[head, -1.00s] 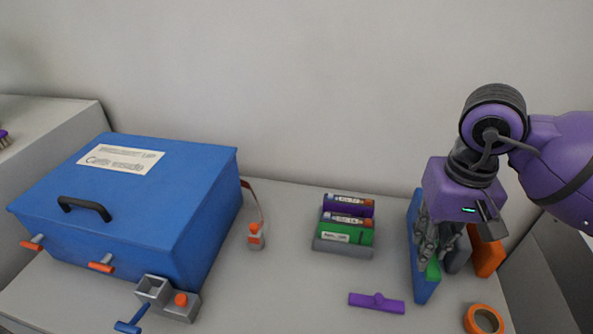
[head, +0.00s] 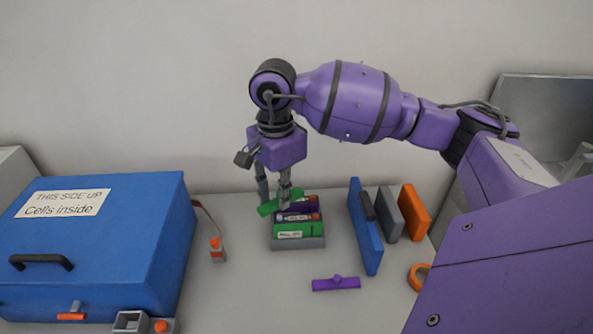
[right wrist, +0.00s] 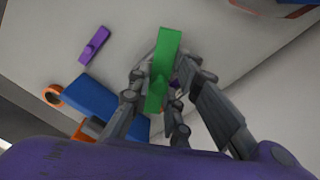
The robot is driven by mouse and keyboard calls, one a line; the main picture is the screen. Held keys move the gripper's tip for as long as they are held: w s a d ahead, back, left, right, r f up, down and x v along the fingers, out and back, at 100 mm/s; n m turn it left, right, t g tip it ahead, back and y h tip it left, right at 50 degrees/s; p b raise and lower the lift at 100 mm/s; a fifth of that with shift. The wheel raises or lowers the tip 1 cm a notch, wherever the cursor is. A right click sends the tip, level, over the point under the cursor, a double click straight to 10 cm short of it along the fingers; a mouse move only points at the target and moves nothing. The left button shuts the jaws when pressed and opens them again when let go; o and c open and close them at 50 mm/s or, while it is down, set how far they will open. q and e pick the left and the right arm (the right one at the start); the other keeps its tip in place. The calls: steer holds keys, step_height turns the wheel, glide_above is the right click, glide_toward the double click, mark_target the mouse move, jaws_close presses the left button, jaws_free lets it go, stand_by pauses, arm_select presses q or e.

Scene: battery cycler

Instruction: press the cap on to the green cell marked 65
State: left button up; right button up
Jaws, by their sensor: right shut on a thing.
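My right gripper (head: 274,198) is shut on a green cap (head: 267,208), a flat bar, at the back left of the cell holder. In the right wrist view the green cap (right wrist: 168,50) sticks out lengthwise between the fingers. A grey holder (head: 298,244) carries the cells. The green cell (head: 290,230) lies at its front with a white label, too small to read the number for sure. A purple cell (head: 312,207) with an orange end lies at the back, partly hidden by the gripper. I cannot tell whether the cap touches anything. My left gripper is out of view.
A blue box (head: 120,235) stands at left, with an orange-topped connector (head: 216,250) beside it. Upright blue (head: 364,230), grey (head: 389,215) and orange (head: 414,210) panels stand right of the holder. A purple bar (head: 336,284) and orange ring (head: 418,276) lie in front.

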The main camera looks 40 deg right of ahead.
mark_target(296, 192)
steer(key=d+m, duration=0.1)
steer(key=d+r+m, duration=0.1)
steer(key=m, duration=0.1)
steer(key=d+m+p, duration=0.1)
steer(key=shift+s+r, duration=0.1)
steer(key=shift+r, duration=0.25)
steer(key=shift+d+r+m, duration=0.1)
steer(key=shift+d+m, duration=0.35)
steer(key=shift+m, duration=0.45)
steer(key=shift+d+m, duration=0.2)
steer(key=shift+m, duration=0.2)
steer(key=shift+f+b, duration=0.95)
steer(key=shift+f, duration=1.95)
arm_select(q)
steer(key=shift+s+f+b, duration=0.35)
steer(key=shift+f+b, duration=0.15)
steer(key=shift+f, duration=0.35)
arm_select(e)
steer(key=shift+f, duration=0.9)
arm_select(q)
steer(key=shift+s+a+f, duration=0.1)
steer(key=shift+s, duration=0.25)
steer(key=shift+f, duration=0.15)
arm_select(e)
steer(key=shift+f, duration=0.1)
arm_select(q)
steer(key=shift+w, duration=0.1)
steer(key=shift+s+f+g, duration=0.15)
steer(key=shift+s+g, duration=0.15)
